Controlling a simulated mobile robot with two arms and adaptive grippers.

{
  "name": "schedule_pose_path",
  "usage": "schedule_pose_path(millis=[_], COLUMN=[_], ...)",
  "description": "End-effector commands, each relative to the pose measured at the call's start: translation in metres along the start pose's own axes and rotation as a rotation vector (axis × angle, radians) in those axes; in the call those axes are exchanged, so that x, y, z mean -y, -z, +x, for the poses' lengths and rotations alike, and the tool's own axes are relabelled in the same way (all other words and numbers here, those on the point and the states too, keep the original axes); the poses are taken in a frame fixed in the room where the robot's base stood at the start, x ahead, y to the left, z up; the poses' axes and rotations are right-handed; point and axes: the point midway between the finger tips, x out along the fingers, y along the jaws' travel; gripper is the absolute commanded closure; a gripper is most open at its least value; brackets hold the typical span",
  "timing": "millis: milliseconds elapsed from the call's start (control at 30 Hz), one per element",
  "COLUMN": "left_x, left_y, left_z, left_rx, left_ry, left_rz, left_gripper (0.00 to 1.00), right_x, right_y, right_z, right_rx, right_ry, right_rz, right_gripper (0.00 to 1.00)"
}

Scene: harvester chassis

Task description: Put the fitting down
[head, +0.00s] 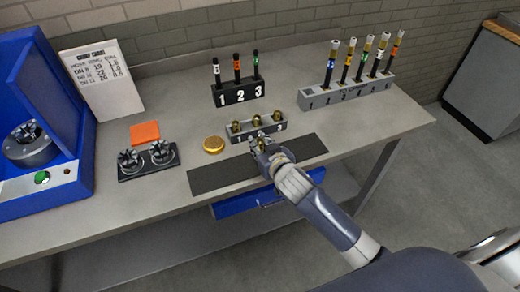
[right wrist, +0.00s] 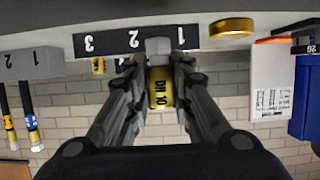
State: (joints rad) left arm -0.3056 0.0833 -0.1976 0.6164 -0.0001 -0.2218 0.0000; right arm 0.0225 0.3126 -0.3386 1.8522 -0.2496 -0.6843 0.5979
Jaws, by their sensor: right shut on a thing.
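My right gripper (head: 260,143) is shut on a yellow fitting marked DN 10 (right wrist: 160,88), which sits upright between the fingers in the right wrist view. In the head view the gripper is just in front of the small rack (head: 243,137) numbered 1 to 3, where brass-coloured fittings stand. In the right wrist view this rack (right wrist: 110,42) appears upside down, with another yellow fitting (right wrist: 98,66) by number 3. My fingers hide part of the rack's other places. I cannot tell whether the held fitting touches anything. My left gripper is not in view.
A dark mat (head: 222,175) lies along the bench's front edge. A gold disc (head: 213,144) lies left of the rack. Behind stand a black rack (head: 238,95) and a long grey rack (head: 345,93) with upright hoses. A blue machine (head: 75,130) stands at left.

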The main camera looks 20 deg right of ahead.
Motion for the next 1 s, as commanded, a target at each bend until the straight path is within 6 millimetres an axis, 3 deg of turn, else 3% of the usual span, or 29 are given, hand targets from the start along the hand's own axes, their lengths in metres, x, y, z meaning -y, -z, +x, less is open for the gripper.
schedule_pose_path(millis=[300,667,700,767,1000], left_x=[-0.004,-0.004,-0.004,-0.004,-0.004], left_y=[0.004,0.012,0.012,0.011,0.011], left_z=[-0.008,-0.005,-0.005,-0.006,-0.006], left_rx=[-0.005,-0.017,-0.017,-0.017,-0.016], left_ry=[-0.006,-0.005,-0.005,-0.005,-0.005], left_rz=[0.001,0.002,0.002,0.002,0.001], left_gripper=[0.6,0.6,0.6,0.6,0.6], right_x=[0.0,0.001,0.0,0.0,0.0], right_y=[-0.031,-0.036,-0.035,-0.035,-0.035], right_z=[0.013,0.015,0.015,0.014,0.014], right_rx=[0.001,0.0,0.0,0.001,0.001], right_ry=[0.001,0.001,0.001,0.001,0.001], right_rz=[0.001,0.001,0.0,0.0,0.0], right_gripper=[1.0,1.0,0.75,0.61,0.59])
